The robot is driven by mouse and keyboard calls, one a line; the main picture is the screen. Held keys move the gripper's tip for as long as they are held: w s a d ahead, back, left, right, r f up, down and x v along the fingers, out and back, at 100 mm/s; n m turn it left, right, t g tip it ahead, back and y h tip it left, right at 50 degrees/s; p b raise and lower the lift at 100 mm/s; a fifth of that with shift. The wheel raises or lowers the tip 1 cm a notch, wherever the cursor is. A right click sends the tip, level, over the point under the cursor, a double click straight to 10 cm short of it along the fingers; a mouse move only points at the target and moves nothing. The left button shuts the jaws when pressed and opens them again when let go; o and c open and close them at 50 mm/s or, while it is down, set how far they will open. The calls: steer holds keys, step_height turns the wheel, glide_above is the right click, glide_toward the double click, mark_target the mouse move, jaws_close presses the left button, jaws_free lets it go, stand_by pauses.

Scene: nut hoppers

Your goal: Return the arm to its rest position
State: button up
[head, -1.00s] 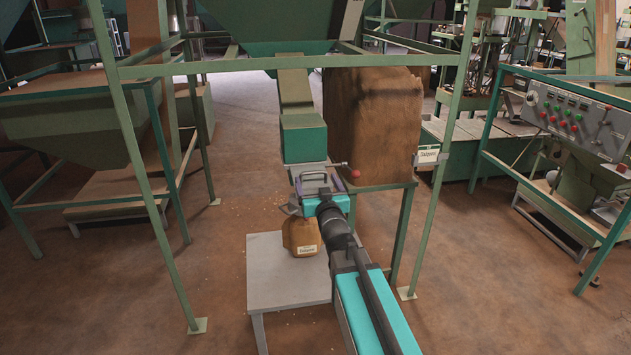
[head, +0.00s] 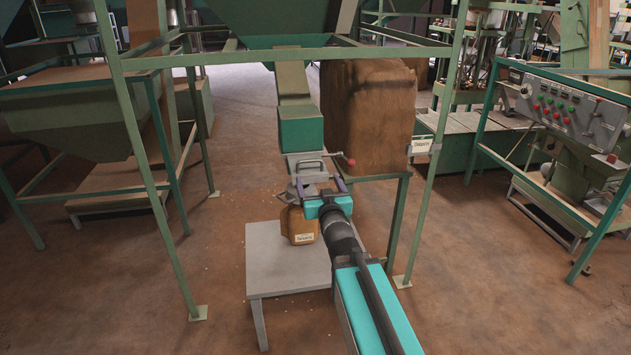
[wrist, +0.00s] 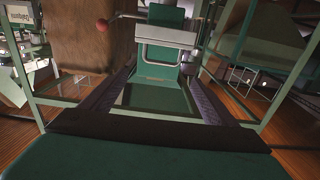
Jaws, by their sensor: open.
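My gripper (head: 319,189) is open and empty in the head view, just in front of and below the chute's metal slide gate (head: 308,165). In the wrist view its two dark fingers (wrist: 158,92) stand wide apart, with the gate's handle (wrist: 160,54) beyond and between them. I cannot tell from the views whether a finger touches the gate. A brown jar (head: 298,227) with a white label stands upright on the small grey table under the chute, partly hidden by my gripper and wrist.
The grey table (head: 270,275) stands inside the green hopper frame (head: 164,215). A lever with a red knob (head: 350,162) sticks out right of the gate. A large brown sack-like block (head: 368,115) stands behind. A control panel (head: 575,115) is at right.

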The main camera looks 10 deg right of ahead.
steer(key=s+f+g, duration=0.2)
steer(key=s+f, duration=0.1)
steer(key=f, duration=0.8)
steer(key=s+f+g, duration=0.3)
steer(key=f, duration=0.9)
steer(key=s+f+g, duration=0.2)
steer(key=s+f, duration=0.1)
steer(key=f, duration=0.8)
steer(key=s+d+f+m+g, duration=0.1)
steer(key=s+f+g, duration=0.5)
steer(key=s+f, duration=1.1)
steer(key=s+f+g, duration=0.2)
steer(key=s+g, duration=0.1)
steer(key=s, duration=0.5)
steer(key=s+a+f+g, duration=0.1)
steer(key=s+g, duration=0.3)
steer(key=s, duration=0.5)
steer(key=s+f+n+g, duration=0.1)
steer(key=s+f+g, duration=0.2)
steer(key=s, duration=0.6)
steer(key=shift+s+a+g, duration=0.2)
steer(key=shift+a+g, duration=0.1)
